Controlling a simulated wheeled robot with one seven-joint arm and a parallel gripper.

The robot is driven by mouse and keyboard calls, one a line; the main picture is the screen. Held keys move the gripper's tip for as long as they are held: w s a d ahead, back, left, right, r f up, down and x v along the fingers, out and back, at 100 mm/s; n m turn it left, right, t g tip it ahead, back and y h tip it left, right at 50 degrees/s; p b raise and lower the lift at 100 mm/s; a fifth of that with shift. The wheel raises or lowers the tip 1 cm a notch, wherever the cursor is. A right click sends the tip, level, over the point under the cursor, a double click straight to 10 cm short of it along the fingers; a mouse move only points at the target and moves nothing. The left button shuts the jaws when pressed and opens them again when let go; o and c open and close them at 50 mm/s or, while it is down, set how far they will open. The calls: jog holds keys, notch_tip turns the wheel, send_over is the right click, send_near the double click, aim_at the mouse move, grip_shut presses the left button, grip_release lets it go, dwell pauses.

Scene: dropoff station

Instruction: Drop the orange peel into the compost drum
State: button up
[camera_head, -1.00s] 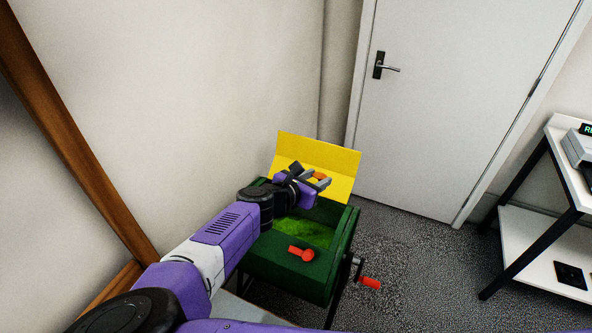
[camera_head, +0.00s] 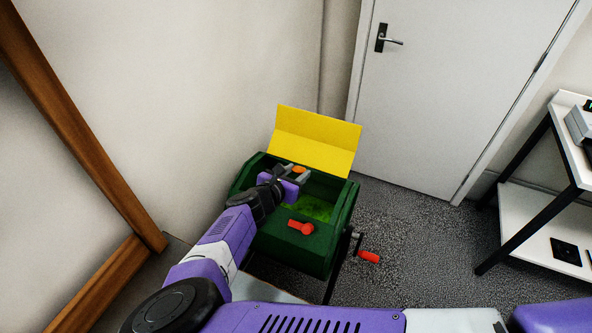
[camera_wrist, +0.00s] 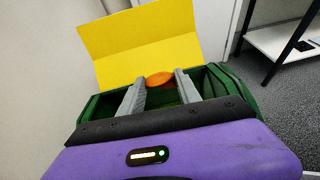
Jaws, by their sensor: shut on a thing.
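The compost drum (camera_head: 292,244) is a dark green box-like drum with its yellow lid (camera_head: 317,139) raised at the back and green matter showing inside. My gripper (camera_head: 301,172) is over the drum's opening, towards its back left. It is shut on the orange peel (camera_head: 299,169), a small orange piece between the fingertips. In the wrist view the peel (camera_wrist: 160,79) sits between the two grey fingers, in front of the yellow lid (camera_wrist: 140,45) and over the opening of the drum (camera_wrist: 238,85). My arm hides part of the drum's left side.
A red handle (camera_head: 301,227) is on the drum's front, and a red-gripped crank (camera_head: 368,257) sticks out at its right. A wall stands close on the left. A white shelf unit (camera_head: 530,233) is at the right. Carpet is clear between.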

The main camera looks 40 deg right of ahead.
jog(key=shift+f, duration=0.25)
jog(key=o, duration=1.4)
jog(key=b+v, duration=0.2)
jog(key=v, duration=0.5)
jog(key=shift+a, duration=0.35)
jog(key=shift+s+r, duration=0.1)
jog(key=shift+s, duration=0.05)
